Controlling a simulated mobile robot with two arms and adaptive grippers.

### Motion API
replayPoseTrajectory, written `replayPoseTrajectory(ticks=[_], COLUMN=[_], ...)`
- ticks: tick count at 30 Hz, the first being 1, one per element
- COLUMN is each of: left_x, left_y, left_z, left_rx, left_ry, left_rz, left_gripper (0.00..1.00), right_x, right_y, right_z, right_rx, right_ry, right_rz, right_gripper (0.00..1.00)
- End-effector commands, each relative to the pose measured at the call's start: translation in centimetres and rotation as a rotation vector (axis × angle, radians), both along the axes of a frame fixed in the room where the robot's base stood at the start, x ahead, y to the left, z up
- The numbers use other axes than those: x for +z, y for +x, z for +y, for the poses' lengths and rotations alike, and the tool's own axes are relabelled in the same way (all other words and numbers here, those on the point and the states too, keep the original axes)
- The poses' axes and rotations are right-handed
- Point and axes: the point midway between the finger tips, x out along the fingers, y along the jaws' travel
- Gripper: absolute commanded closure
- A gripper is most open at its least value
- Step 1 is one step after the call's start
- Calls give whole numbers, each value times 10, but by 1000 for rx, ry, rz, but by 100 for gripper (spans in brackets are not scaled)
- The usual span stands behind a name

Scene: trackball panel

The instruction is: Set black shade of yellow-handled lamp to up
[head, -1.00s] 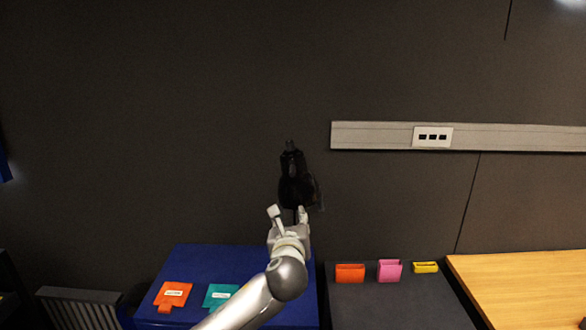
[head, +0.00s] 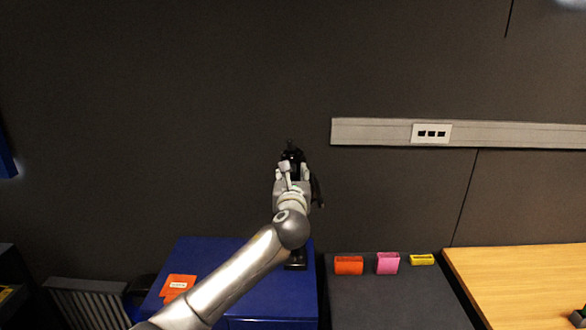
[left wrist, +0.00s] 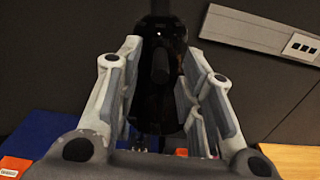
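In the left wrist view the glossy black lamp body (left wrist: 160,100) fills the space between the fingers of the left gripper (left wrist: 165,60). The fingers are spread on either side; firm contact does not show. No yellow handle can be made out. My right gripper is not in view.
A blue box-like surface (head: 262,285) with an orange tag (head: 178,287) is below. To its right, a dark surface (head: 395,302) bears orange, pink and yellow holders beside a wooden table (head: 525,275). A grey wall rail (head: 500,133) with a socket runs to the right.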

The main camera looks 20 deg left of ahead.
Motion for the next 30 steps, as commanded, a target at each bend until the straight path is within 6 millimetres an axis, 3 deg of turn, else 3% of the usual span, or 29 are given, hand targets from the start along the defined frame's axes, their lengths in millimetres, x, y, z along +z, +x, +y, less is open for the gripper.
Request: replayPoseTrajectory(ticks=[7, 17, 26, 30], left_x=[1, 0, 0, -1], left_y=[15, 17, 17, 17], left_z=[4, 5, 5, 5], left_rx=[0, -1, -1, -1], left_ry=[0, 0, -1, 0], left_rz=[0, 0, 0, 1], left_gripper=[65, 65, 100, 100], right_x=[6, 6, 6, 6], right_y=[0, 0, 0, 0], right_z=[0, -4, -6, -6], right_rx=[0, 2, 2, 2], right_ry=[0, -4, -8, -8], right_rz=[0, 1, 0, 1], right_gripper=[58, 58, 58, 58])
